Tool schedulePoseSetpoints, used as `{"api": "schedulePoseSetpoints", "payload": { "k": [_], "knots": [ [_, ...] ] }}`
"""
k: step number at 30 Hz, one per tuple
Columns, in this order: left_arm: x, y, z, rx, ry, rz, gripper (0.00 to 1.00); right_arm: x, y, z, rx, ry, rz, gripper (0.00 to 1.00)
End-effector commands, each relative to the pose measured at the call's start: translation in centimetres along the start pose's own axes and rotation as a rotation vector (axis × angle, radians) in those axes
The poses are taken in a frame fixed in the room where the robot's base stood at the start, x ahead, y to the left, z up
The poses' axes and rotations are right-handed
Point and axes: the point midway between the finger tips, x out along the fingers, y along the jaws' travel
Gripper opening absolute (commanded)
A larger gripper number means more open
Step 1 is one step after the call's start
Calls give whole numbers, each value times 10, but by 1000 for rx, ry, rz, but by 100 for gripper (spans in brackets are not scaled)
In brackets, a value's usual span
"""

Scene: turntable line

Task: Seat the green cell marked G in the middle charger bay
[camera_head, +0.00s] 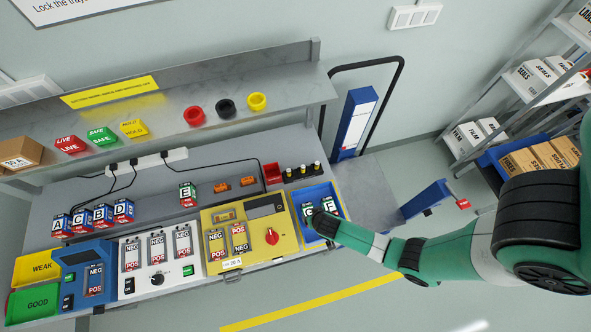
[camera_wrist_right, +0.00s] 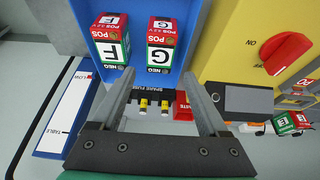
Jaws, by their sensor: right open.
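The cell marked G (camera_wrist_right: 161,52) stands beside a cell marked F (camera_wrist_right: 111,50) in a blue tray (camera_wrist_right: 195,20). G shows green, white and red bands with POS and NEG labels. In the head view, G (camera_head: 307,208) is partly covered by my arm. My right gripper (camera_wrist_right: 159,75) is open and empty; its fingertips lie to either side of G's near end in the wrist view, and contact is not visible. The white charger (camera_head: 131,289) has three bays with NEG and POS labels; its middle bay (camera_head: 157,247) appears empty. My left gripper is not in view.
A yellow tester (camera_head: 287,243) with a red knob (camera_head: 271,236) stands between charger and tray. Cells A, C, B, D (camera_head: 92,217) and E (camera_head: 187,194) stand behind. A spare fuse rack (camera_head: 302,172) and red box (camera_head: 272,174) sit behind the tray.

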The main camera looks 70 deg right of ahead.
Motion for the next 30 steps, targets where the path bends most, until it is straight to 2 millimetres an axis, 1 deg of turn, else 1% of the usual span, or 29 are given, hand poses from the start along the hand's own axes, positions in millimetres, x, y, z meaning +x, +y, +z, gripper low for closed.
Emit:
{"api": "schedulePoseSetpoints", "payload": {
  "k": [1,6,9,11,16,17,24,27,30],
  "knots": [
    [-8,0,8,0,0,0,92,11,-1,2,1,1,-1,78],
    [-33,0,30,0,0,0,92,44,-1,3,1,3,-2,78],
    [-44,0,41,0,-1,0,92,59,-1,2,2,3,-3,78],
    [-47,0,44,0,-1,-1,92,63,-2,1,0,3,-4,78],
    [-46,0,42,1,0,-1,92,63,-2,-1,-1,2,-4,78],
    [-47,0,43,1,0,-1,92,66,-1,0,-1,1,-3,78],
    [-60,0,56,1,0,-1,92,106,0,2,0,2,-2,78],
    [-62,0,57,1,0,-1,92,113,0,2,-1,2,-3,78],
    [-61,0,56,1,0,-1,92,113,0,1,-1,3,-4,78]
  ]
}}
